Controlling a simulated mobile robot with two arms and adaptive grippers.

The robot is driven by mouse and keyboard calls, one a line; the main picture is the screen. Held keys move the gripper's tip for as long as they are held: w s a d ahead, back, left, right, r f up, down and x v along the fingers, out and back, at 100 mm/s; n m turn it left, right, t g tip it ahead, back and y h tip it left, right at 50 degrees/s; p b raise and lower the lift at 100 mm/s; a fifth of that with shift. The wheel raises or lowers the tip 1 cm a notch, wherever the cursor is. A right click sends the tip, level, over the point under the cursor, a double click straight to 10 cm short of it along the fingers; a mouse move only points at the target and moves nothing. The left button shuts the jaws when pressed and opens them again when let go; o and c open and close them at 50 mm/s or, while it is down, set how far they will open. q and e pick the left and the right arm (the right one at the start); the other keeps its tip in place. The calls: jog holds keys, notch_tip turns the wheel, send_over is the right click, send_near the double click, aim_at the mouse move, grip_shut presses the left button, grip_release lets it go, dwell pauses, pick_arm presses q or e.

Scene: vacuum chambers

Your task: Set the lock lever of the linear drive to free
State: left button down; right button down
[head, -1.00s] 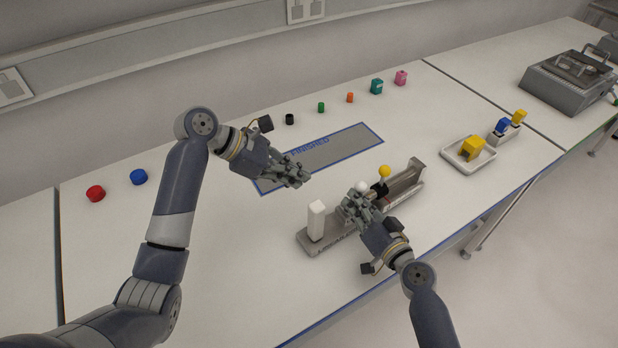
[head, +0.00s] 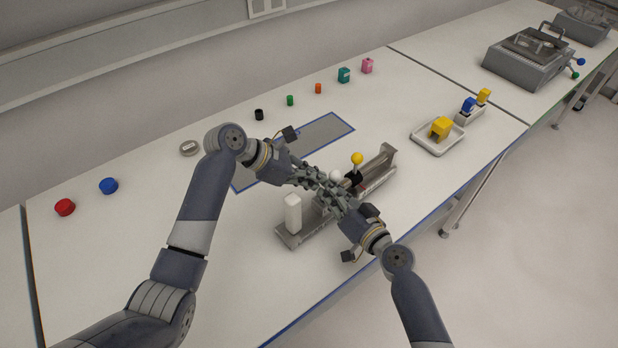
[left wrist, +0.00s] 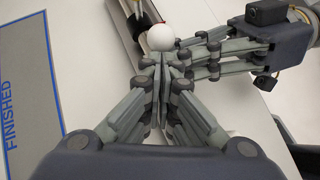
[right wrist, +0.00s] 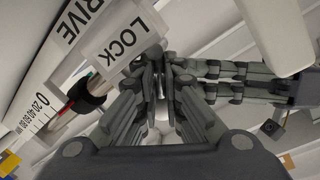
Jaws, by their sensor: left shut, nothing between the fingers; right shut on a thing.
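The linear drive (head: 306,232) lies on the table, a grey rail with a white block (head: 293,213) at its left end and a yellow knob (head: 357,159) on a black base. The lock lever's white ball (head: 336,175) also shows in the left wrist view (left wrist: 160,37). A LOCK label (right wrist: 122,44) shows in the right wrist view. My right gripper (head: 338,196) is shut on the lock lever just below the ball; the contact is mostly hidden. My left gripper (head: 324,184) is shut, empty, with fingertips close beside the ball and the right fingers.
A blue-edged FINISHED mat (head: 320,140) lies behind the drive. Small coloured parts line the back, with a red cap (head: 65,207) and blue cap (head: 109,186) at left. A white tray (head: 420,142) holds a yellow block at right. The front left tabletop is clear.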

jog(key=shift+r, duration=0.15)
pick_arm(q)
jog(key=shift+w+d+y, duration=0.2)
jog(key=shift+d+y, duration=0.1)
jog(key=shift+d, duration=0.35)
pick_arm(e)
jog(key=shift+a, duration=0.1)
jog(key=c, duration=1.7)
grip_release()
jog(key=shift+a, duration=0.1)
pick_arm(q)
jog(key=shift+r, duration=0.1)
jog(key=shift+a, duration=0.1)
pick_arm(e)
jog(key=shift+s+d, duration=0.15)
jog(key=shift+d, duration=0.05)
